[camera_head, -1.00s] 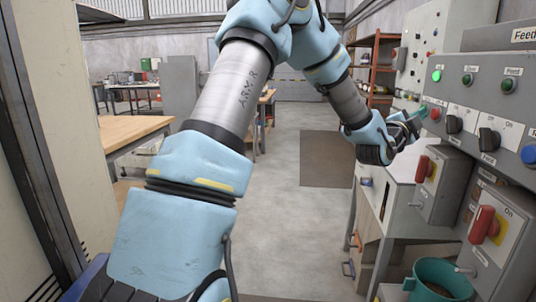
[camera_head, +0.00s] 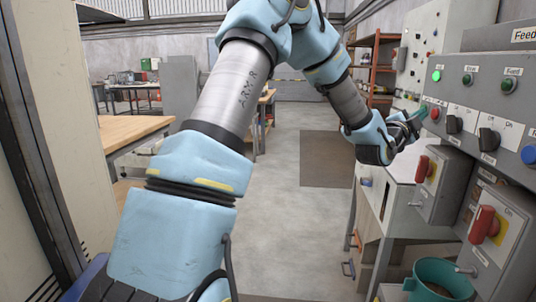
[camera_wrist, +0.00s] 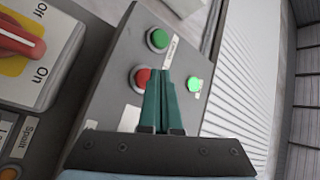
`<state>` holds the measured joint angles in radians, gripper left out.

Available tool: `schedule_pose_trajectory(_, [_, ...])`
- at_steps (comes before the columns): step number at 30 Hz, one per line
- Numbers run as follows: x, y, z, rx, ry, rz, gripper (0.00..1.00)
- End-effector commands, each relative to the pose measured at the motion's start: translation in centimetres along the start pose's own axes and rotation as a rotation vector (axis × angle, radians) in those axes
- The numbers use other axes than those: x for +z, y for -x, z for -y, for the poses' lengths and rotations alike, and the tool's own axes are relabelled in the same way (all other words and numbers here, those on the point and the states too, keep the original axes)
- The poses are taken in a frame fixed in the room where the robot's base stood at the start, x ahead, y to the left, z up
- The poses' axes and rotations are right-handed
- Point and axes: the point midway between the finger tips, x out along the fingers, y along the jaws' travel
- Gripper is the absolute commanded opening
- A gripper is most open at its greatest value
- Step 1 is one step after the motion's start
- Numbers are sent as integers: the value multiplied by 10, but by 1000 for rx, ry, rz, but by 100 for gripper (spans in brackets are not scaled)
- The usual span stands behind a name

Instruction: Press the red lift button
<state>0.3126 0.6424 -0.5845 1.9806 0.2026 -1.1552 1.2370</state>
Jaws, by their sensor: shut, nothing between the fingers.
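A red button (camera_head: 435,114) sits on the grey control panel at the right in the head view, below a lit green lamp. It also shows in the wrist view (camera_wrist: 140,78), where the fingers hide part of its edge. My gripper (camera_head: 421,113) is close in front of the panel, beside the red button. In the wrist view my gripper (camera_wrist: 166,80) has its two teal fingers shut together with nothing between them. The fingertips overlap the button's right side there. I cannot tell whether they touch it. The button's label is not readable.
A green button (camera_wrist: 157,39) and the lit green lamp (camera_wrist: 194,84) are close to the fingers. Black knobs (camera_head: 454,124) and red-handled switches (camera_head: 486,225) crowd the panel. A teal bucket (camera_head: 440,278) stands below. The floor (camera_head: 292,215) left of the machine is clear.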

Motion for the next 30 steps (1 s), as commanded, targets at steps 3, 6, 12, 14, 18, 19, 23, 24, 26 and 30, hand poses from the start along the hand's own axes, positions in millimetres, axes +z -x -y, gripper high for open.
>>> schedule_pose_trajectory(3, [0,0,0,0,0,0,0])
schedule_pose_trajectory(6, [0,0,0,0,0,0,0])
schedule_pose_trajectory(12, [0,0,0,0,0,0,0])
schedule_pose_trajectory(14, [0,-1,-1,0,0,0,0])
schedule_pose_trajectory(18, [-2,-3,-4,0,-1,0,0])
schedule_pose_trajectory(19, [-2,-4,-5,-1,-1,0,0])
schedule_pose_trajectory(23, [-4,-6,-5,-1,0,0,0])
schedule_pose_trajectory(24, [-5,-6,-5,0,0,0,0])
schedule_pose_trajectory(26, [-5,-6,-4,0,0,0,0])
schedule_pose_trajectory(30, [-5,-6,-4,0,0,0,0])
